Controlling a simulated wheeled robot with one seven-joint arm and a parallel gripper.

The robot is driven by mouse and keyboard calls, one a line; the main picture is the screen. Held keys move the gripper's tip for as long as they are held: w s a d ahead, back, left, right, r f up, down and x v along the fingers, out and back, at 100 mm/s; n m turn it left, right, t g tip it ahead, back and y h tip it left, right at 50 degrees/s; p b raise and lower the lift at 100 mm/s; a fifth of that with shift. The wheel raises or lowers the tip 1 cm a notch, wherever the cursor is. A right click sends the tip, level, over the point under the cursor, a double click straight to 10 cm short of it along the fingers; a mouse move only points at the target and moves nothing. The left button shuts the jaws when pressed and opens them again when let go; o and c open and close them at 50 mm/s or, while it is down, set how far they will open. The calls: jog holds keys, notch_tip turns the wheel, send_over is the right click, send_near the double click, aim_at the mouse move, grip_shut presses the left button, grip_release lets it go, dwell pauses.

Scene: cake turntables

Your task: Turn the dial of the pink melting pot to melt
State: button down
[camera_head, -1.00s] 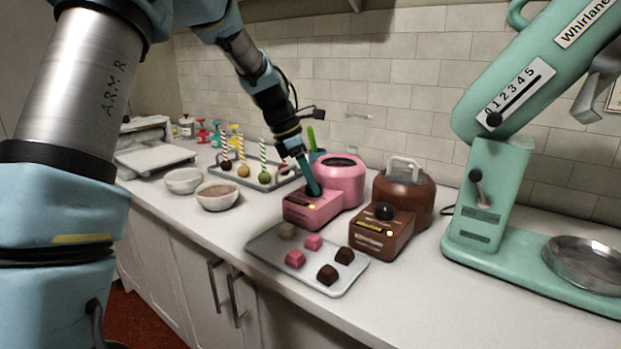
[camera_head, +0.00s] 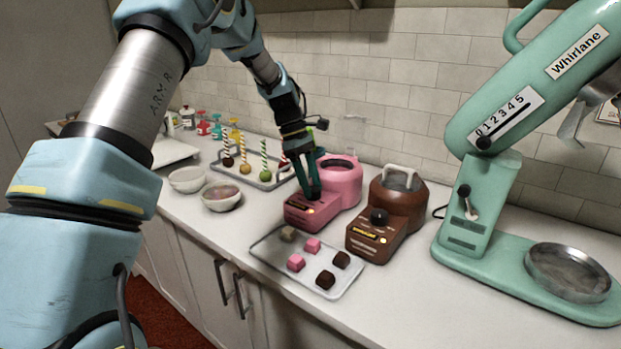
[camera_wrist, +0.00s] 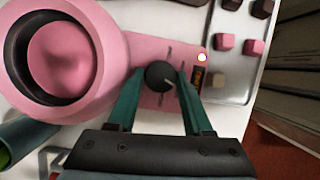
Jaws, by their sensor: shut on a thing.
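The pink melting pot (camera_head: 343,183) stands on the counter with its control box toward the front. It also shows in the wrist view (camera_wrist: 98,50), its round bowl at the left holding pink contents. Its black dial (camera_wrist: 160,75) sits on the pink box, with a pale pointer mark on its lower right. My gripper (camera_wrist: 158,88) has its teal fingers on both sides of the dial, shut on it. In the head view my gripper (camera_head: 311,190) comes down onto the box from above and hides most of the dial. A small light (camera_wrist: 202,57) glows on the box.
A brown melting pot (camera_head: 400,205) stands close on the right. A tray of chocolates (camera_head: 262,250) lies in front. Behind are bowls (camera_head: 222,196) and a rack of cake pops (camera_head: 240,180). A green mixer (camera_head: 478,200) stands far right.

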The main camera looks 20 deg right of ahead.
jog(key=shift+m, duration=0.4)
jog(key=shift+c, duration=1.6)
grip_release()
